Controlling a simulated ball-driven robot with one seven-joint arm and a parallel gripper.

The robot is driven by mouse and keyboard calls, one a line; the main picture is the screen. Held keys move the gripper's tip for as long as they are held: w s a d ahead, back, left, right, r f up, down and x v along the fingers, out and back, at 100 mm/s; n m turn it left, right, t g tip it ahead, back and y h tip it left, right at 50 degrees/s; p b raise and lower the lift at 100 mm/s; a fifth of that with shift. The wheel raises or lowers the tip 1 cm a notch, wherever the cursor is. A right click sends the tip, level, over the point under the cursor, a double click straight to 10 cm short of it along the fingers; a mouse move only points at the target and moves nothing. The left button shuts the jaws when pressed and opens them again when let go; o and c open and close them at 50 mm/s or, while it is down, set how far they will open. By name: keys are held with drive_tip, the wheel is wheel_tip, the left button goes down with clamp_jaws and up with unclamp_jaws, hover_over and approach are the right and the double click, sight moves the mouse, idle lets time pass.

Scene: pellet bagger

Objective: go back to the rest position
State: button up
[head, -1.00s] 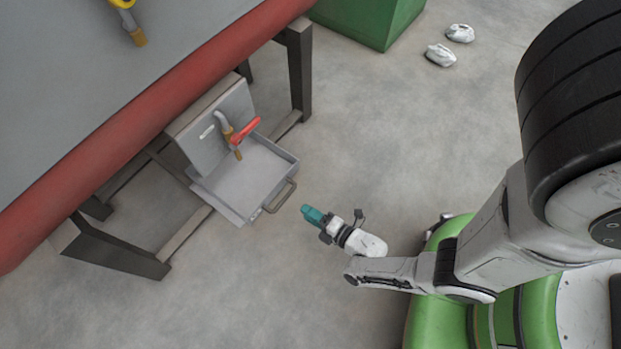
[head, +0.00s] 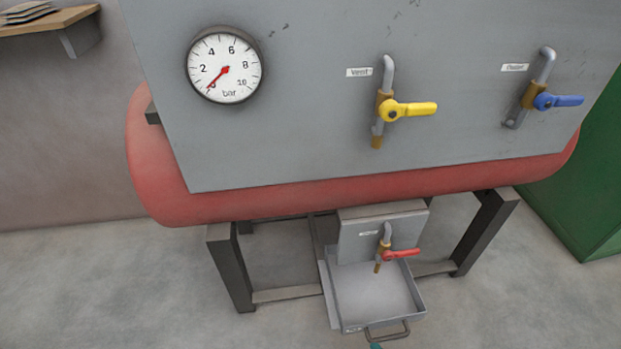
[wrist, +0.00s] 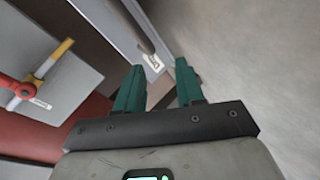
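My gripper (wrist: 159,66) shows in the wrist view with its two teal fingers apart and nothing between them. In the head view only a teal bit of it (head: 376,346) shows at the bottom edge, by the handle of the grey tray (head: 335,312); whether they touch cannot be told. The rest of my arm is out of the head view. The red-handled valve (head: 400,254) sits above the tray, its lever pointing right. In the wrist view the red-handled valve (wrist: 18,88) is at the left, apart from my fingers.
The red tank (head: 330,193) stands on dark legs (head: 231,270) behind the tray. Its grey panel carries a gauge (head: 224,66) with its needle near 0, a yellow Vent valve (head: 410,109) and a blue-handled valve (head: 560,101). A green cabinet (head: 590,190) stands at right. Floor at lower left is clear.

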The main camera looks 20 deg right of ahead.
wheel_tip(320, 180, up, 8)
drive_tip(key=w+a+m+g+y, duration=0.1)
drive_tip(key=a+m+g+y, duration=0.15)
drive_tip(key=m+g, duration=0.25)
drive_tip(key=s+d+r+m+g+h+p, duration=0.1)
drive_tip(key=s+r+m+g, duration=0.3)
drive_tip(key=r, duration=0.4)
drive_tip(key=s+d+r+m+g+h, duration=0.1)
drive_tip(key=s+r+m+g, duration=0.15)
drive_tip(key=s+r, duration=0.5)
wheel_tip(320, 180, up, 36)
drive_tip(key=p, duration=3.5)
drive_tip(key=shift+w+f+m+p, duration=0.15)
drive_tip(key=shift+w+m+p, duration=0.2)
drive_tip(key=shift+w, duration=0.05)
